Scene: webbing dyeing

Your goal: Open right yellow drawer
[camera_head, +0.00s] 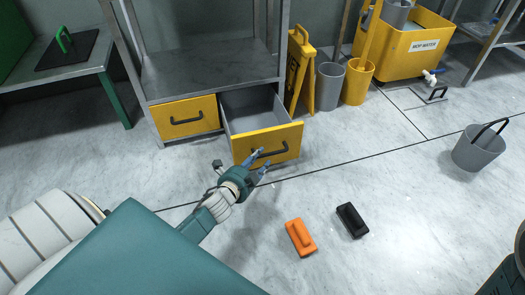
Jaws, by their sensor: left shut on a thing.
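The right yellow drawer (238,146) is pulled out from under the metal shelf unit, and its grey inside shows empty. Its black handle (270,153) is on the yellow front. My left gripper (259,159) is at the handle's left part, shut on it. The left yellow drawer (188,117) is closed in the same unit. Of my right arm only a dark part shows at the lower right edge; its gripper is out of view.
An orange block (300,237) and a black block (352,220) lie on the floor in front. A grey bucket (478,148) stands at the right. A yellow folded sign (300,75), a grey bin (329,86) and a yellow bin (357,83) stand right of the shelf.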

